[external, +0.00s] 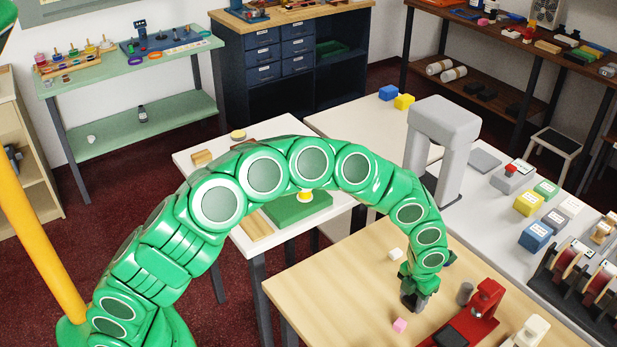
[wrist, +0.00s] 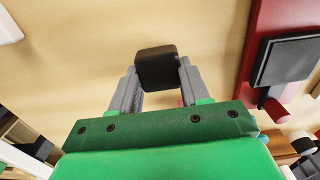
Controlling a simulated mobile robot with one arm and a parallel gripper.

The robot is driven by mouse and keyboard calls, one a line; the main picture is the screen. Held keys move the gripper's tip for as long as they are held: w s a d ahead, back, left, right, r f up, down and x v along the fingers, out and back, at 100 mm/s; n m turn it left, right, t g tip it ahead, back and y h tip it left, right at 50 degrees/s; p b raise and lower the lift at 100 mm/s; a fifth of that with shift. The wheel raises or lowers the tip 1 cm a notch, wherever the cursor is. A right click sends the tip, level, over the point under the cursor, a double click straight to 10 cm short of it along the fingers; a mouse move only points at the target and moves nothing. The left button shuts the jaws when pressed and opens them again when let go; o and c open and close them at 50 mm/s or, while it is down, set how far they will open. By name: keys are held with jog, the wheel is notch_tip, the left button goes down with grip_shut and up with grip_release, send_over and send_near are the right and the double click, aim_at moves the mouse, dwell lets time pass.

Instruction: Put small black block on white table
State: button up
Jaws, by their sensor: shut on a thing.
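My gripper (external: 413,298) is low over the light wooden table (external: 330,280) in the external view. In the wrist view my gripper (wrist: 156,75) is shut on a small black block (wrist: 157,66), which sits between the two grey fingertips. A white table (external: 345,122) with a grey arch (external: 440,130) stands behind the wooden table. Another white-topped table (external: 190,157) at centre left carries a green board (external: 297,208).
A white block (external: 395,254) and a pink block (external: 399,325) lie on the wood near my gripper. A red device (external: 484,300) stands to the right. Blue and yellow blocks (external: 404,101) sit at the white table's far end, with several coloured boxes along its right side.

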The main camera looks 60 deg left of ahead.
jog(key=shift+r, duration=0.35)
notch_tip(320, 180, up, 2)
jog(key=shift+w+r, duration=0.1)
jog(key=s+a+r, duration=0.2)
jog(key=s+r, duration=0.3)
jog(key=s, duration=0.1)
jog(key=s+a+r, duration=0.2)
jog(key=s+r, duration=0.3)
jog(key=s, duration=0.2)
jog(key=shift+s+a, duration=0.15)
jog(key=shift+a, duration=0.2)
